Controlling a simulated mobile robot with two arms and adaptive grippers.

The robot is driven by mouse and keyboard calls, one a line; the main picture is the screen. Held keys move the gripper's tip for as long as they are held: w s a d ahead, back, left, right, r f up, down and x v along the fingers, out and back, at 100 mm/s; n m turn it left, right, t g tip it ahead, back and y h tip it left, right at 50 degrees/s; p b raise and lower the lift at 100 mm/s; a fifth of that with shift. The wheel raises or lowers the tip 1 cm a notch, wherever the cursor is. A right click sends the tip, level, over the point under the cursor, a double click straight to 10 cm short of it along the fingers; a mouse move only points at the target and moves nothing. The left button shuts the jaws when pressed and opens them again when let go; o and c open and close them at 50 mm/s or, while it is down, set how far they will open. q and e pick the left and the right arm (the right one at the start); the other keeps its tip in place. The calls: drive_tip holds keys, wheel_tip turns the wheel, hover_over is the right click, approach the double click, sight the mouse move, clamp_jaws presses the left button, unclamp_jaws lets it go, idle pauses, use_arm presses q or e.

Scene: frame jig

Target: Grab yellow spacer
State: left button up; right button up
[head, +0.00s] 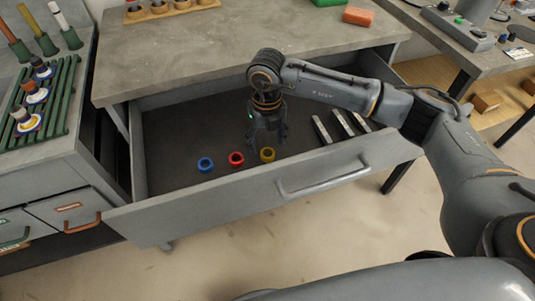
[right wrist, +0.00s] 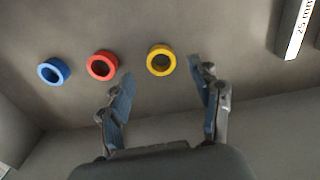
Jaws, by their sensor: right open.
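The yellow spacer (head: 267,154) is a small ring lying on the floor of the open drawer (head: 180,120). The red spacer (head: 236,158) and the blue spacer (head: 205,164) lie in a row to its left. My right gripper (head: 267,140) points down into the drawer, above and close to the yellow spacer. In the right wrist view my right gripper (right wrist: 160,78) is open and empty. There the yellow spacer (right wrist: 161,60) shows beyond and between the fingertips, apart from both. My left gripper is in neither view.
Several pale labelled bars (head: 342,124) lie in the drawer to the right of my gripper. The drawer's front wall (head: 240,195) and handle (head: 325,182) stand on the near side. A grey worktop (head: 220,50) overhangs the back. The left part of the drawer is clear.

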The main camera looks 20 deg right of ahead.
sight(268, 153)
wheel_tip(268, 153, down, 4)
drive_tip(key=shift+d+r, duration=0.1)
drive_tip(key=c, duration=1.1)
drive_tip(key=shift+r, duration=0.1)
